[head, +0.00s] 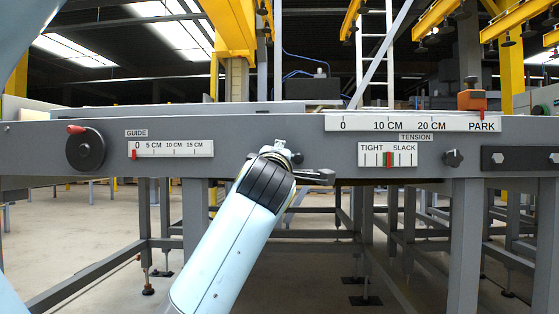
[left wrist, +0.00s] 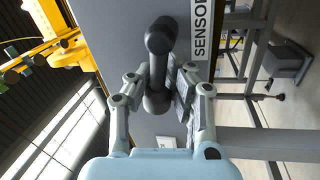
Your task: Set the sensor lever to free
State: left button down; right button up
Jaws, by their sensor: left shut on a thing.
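The sensor lever (left wrist: 158,42) is a dark grey handle with a rounded end on a round hub, mounted on the grey machine panel. In the left wrist view it lies between the fingers of my left gripper (left wrist: 162,80), which is shut on it. A white label reading SENSOR (left wrist: 203,30) is beside it, partly cut off by the frame edge. In the head view my forearm and wrist hide the lever and its label, and only a dark part of the gripper (head: 316,176) shows. Which setting the lever is at cannot be read. My right gripper is not in view.
The grey panel (head: 60,150) also carries a guide crank (head: 86,148), a guide scale (head: 180,149), a tension scale (head: 388,154) with a knob (head: 453,158), and an orange slider (head: 472,101) near PARK. Table legs and rails stand below; the floor in front is open.

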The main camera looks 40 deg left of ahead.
pick_arm(q)
jog(key=c, duration=1.7)
grip_release()
jog(key=o, duration=0.4)
jog(key=shift+s+a+r, duration=0.1)
jog(key=shift+s, duration=0.2)
jog(key=shift+o, duration=1.4)
jog(key=shift+w, duration=0.1)
jog(key=v, duration=0.7)
jog(key=shift+s, duration=0.2)
